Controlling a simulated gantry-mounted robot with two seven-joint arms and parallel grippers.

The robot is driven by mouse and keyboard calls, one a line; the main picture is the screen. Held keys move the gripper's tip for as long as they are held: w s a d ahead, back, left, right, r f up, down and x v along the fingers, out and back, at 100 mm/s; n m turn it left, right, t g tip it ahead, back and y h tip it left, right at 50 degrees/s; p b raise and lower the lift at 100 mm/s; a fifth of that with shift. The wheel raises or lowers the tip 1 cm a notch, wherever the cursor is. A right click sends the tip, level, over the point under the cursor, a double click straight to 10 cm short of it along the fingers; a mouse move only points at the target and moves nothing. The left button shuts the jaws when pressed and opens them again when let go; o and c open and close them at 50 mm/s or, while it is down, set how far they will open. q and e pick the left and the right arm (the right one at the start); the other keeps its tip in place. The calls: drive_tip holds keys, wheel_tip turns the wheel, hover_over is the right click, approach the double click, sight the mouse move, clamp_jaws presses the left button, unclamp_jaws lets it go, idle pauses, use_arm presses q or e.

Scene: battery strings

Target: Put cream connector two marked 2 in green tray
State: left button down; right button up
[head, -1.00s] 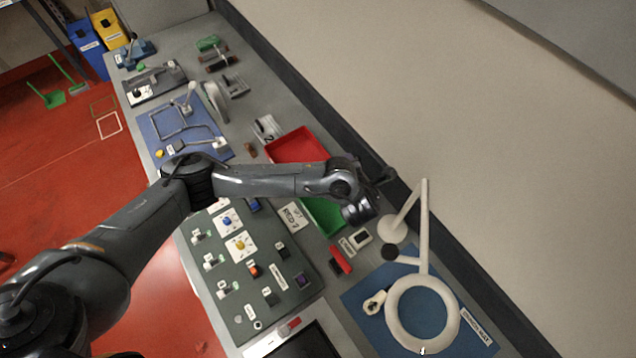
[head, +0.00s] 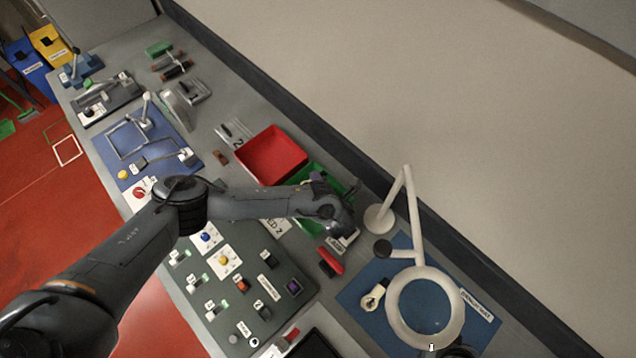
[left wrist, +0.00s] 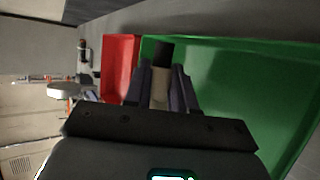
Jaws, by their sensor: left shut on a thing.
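My left gripper (head: 342,222) is over the green tray (head: 309,170) in the head view, its fingertips hard to see there. In the left wrist view the gripper (left wrist: 161,88) is shut on a cream piece with a dark end (left wrist: 160,84), which looks like a cream connector; no number on it can be read. The green tray (left wrist: 235,85) fills the right of that view, below and beside the fingers. The piece appears apart from the tray floor. My right gripper is not clearly seen.
A red tray (head: 270,153) adjoins the green one. A red-handled object (head: 330,262) lies in front. A white ring magnifier lamp (head: 408,200) stands on the right by a blue mat (head: 360,290) holding a small cream part (head: 374,297). A dark panel with switches (head: 225,290) is nearer.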

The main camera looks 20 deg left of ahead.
use_arm(q)
drive_tip(key=shift+w+f, duration=0.1)
drive_tip(key=shift+f, duration=0.25)
drive_tip(key=shift+f, duration=0.2)
drive_tip(key=c, duration=1.2)
unclamp_jaws()
drive_tip(key=shift+r, duration=0.15)
drive_tip(key=shift+r, duration=0.15)
drive_tip(key=p+v, duration=0.1)
drive_tip(key=v, duration=1.1)
drive_tip(key=shift+p, duration=0.4)
